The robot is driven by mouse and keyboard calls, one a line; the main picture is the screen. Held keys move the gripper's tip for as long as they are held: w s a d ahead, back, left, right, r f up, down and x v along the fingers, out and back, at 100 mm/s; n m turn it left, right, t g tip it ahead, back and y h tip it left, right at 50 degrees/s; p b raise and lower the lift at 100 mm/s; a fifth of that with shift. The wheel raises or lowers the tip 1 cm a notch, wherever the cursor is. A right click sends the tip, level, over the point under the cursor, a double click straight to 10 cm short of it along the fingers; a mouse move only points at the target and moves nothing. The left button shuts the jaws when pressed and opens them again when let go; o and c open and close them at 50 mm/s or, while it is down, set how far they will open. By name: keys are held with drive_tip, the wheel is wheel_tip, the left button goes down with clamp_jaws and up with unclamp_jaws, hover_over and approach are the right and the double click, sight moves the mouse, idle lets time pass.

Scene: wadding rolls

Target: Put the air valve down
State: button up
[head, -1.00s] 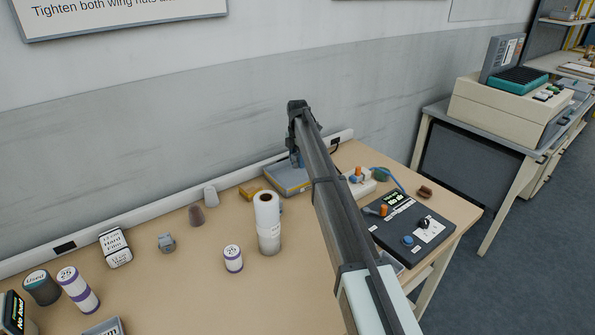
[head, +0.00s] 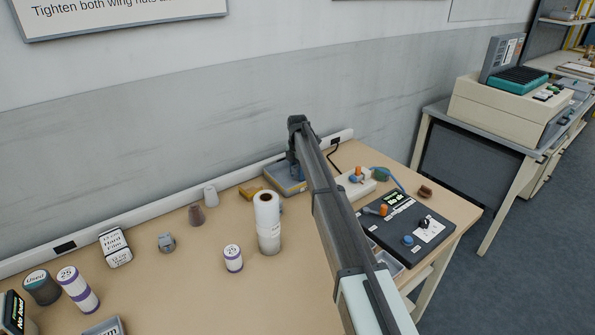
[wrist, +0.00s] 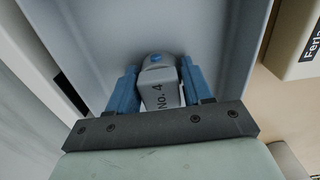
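My gripper (wrist: 158,90) has its two blue fingers on either side of a small grey piece with a rounded top, a blue dot and the mark "No. 4" (wrist: 164,97). The fingers look closed against its sides. The frames do not confirm that this piece is the air valve. Behind it in the wrist view is a grey tray (wrist: 90,25). In the head view my gripper (head: 296,172) is at the tray (head: 276,181) against the back wall, and my arm hides part of the tray. I cannot tell whether the piece touches the tray floor.
A tall white roll (head: 266,215) stands left of my arm. The front middle bench is clear.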

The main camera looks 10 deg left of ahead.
drive_tip(key=o, duration=0.4)
drive_tip(key=shift+c, duration=0.2)
drive_tip(key=shift+r, duration=0.1)
wheel_tip(320, 180, up, 12)
idle(0.4)
